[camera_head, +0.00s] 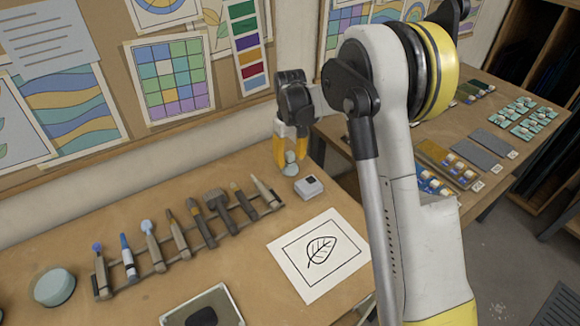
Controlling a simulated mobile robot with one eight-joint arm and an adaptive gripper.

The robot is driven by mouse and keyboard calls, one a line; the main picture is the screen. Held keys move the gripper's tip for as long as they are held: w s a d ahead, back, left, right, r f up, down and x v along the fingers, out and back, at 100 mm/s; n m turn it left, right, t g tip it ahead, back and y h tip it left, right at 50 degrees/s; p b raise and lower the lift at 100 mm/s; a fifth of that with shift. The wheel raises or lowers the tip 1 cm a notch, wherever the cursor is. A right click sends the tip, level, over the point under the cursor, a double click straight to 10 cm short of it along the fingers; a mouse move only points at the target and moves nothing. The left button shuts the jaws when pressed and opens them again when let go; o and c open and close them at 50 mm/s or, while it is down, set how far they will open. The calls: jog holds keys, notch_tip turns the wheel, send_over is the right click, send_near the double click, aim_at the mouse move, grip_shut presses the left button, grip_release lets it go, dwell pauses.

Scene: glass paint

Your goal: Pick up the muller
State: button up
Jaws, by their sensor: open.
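The muller (291,169), a small pale grey-green piece with a rounded knob on a wider base, stands upright on the table near its back right edge. My gripper (290,155) points down over it, with its yellow fingers apart on either side of the knob. Whether the fingers touch the knob cannot be told from this view. The base shows below the fingertips and appears to rest on the table.
A small white box (309,188) sits close to the right of the muller. A rack (132,282) of several brushes and tools runs along the left. A leaf drawing (320,252) lies in front. A pale round disc (53,287) and a dark-centred plate (203,308) are nearer. The wall is close behind.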

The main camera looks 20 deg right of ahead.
aim_at(292, 154)
grip_shut()
jog(key=shift+r, duration=0.1)
jog(key=shift+r, duration=0.45)
jog(key=r, duration=0.1)
jog(key=r+p, duration=0.2)
jog(key=r, duration=0.1)
jog(key=shift+s+d, duration=0.3)
jog(key=s+d+r+p, duration=0.2)
jog(key=s+d+r, duration=0.4)
jog(key=s, duration=0.2)
jog(key=shift+s+d, duration=0.3)
jog(key=shift+s, duration=0.05)
